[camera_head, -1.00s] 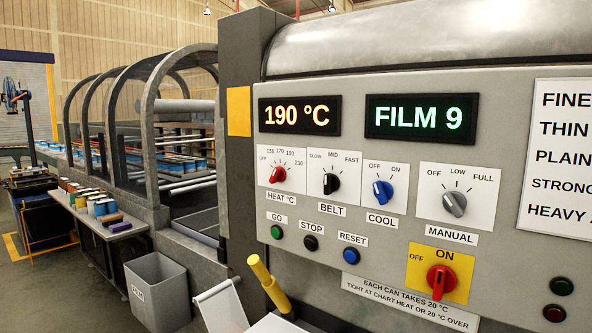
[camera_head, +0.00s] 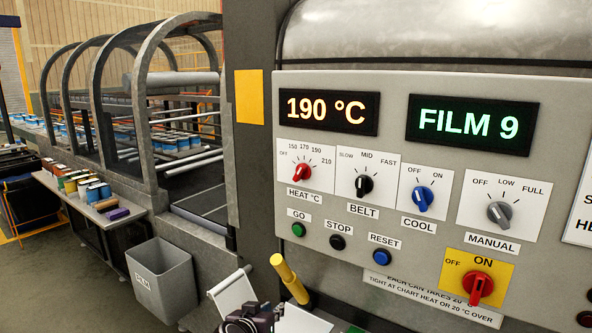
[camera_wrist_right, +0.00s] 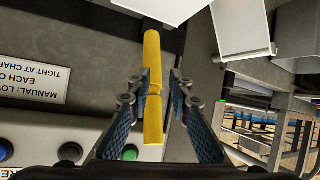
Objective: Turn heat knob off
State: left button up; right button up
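The red heat knob (camera_head: 301,172) sits on a white dial plate (camera_head: 325,180) marked OFF, 150, 170, 190 and 210, above the label HEAT °C. It is turned slanting, away from upright. The display (camera_head: 328,110) above it reads 190 °C. My right gripper (camera_head: 252,318) shows at the bottom edge of the head view, well below the knob and apart from it. In the right wrist view its fingers (camera_wrist_right: 160,82) are spread and nothing is clasped; a yellow handle (camera_wrist_right: 152,50) shows between and beyond them. My left gripper is not in view.
Right of the heat knob are the black belt knob (camera_head: 364,186), blue cool knob (camera_head: 422,198) and grey manual knob (camera_head: 499,214). A red ON/OFF switch (camera_head: 480,287) and push buttons sit lower. The yellow handle (camera_head: 288,277) sticks out below the panel. A grey bin (camera_head: 160,281) stands left.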

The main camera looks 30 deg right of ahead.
jog(key=w+d+r+m+h, duration=0.1)
jog(key=w+r+m+h, duration=0.1)
jog(key=r, duration=0.6)
jog(key=w+d+r+m+h, duration=0.1)
jog(key=r+m+h, duration=0.15)
jog(key=r, duration=0.65)
jog(key=m+g+h+p, duration=0.1)
jog(key=m+h+p, duration=0.15)
jog(key=m, duration=0.45)
send_near(298, 173)
jog(key=d, duration=0.2)
jog(key=p+x, duration=0.1)
jog(key=x, duration=0.2)
jog(key=p+x, duration=0.1)
jog(key=x, duration=0.1)
jog(key=shift+w+d+r+p, duration=0.15)
jog(key=shift+w+d+p, duration=0.15)
jog(key=shift+w, duration=0.2)
jog(key=shift+w+d+p, duration=0.3)
jog(key=shift+d, duration=0.3)
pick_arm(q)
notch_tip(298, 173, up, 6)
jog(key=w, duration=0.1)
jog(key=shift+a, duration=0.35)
pick_arm(e)
jog(key=shift+c, duration=0.4)
grip_shut()
